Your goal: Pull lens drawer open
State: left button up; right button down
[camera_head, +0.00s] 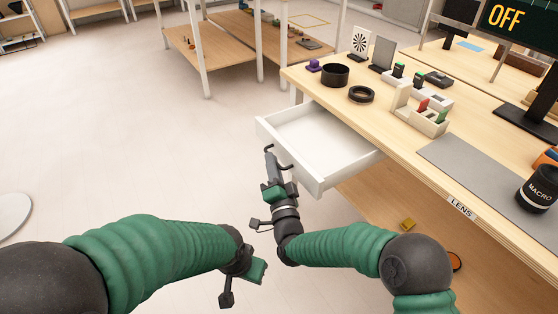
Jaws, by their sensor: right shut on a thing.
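The white drawer (318,140) stands pulled out from under the wooden table, and its inside looks empty. A dark handle (286,156) is on its front panel. My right gripper (271,160) is at this handle, shut on it, in front of the drawer's left front face. The table edge bears a "LENS" label (461,208), to the right of the drawer. My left gripper (243,283) is at the lower middle, away from the drawer. Its fingers do not show clearly, so its opening cannot be told.
On the table (372,123) are a black ring (335,75), a flatter ring (361,94), a white holder (420,118) with coloured pieces, a grey mat (475,165) and a black "MACRO" lens (540,188). The floor left of the drawer is clear.

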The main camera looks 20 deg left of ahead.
jog(key=shift+s+a, duration=0.2)
jog(key=shift+a, duration=0.05)
jog(key=c, duration=1.5)
grip_release()
jog(key=shift+a, duration=0.1)
jog(key=shift+f, duration=0.15)
